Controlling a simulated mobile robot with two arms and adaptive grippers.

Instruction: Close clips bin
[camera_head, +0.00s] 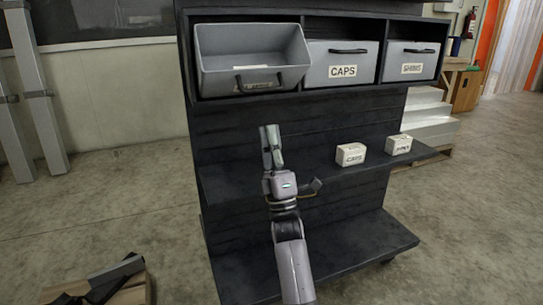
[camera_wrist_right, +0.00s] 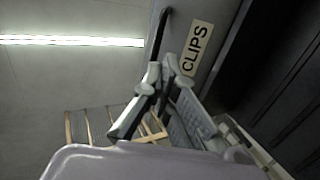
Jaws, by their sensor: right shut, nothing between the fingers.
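The clips bin (camera_head: 222,72) is the grey left-hand bin in the shelf's top row. It is tilted forward and open, and its inside shows. Its dark handle (camera_head: 239,84) is on the lower front. In the right wrist view, the CLIPS label (camera_wrist_right: 197,48) and the handle (camera_wrist_right: 160,32) are close beyond the fingers. My right gripper (camera_head: 269,130) points up in front of the dark shelf back, below the bin. Its fingers (camera_wrist_right: 163,70) are together and empty; whether they touch the handle cannot be told. My left gripper is out of view.
The CAPS bin (camera_head: 341,60) and another grey bin (camera_head: 410,62) sit closed to the right. Two small white boxes, one marked CAPS (camera_head: 351,154) and another (camera_head: 398,144), stand on the middle shelf (camera_head: 325,171). A cardboard box (camera_head: 130,291) lies on the floor at lower left.

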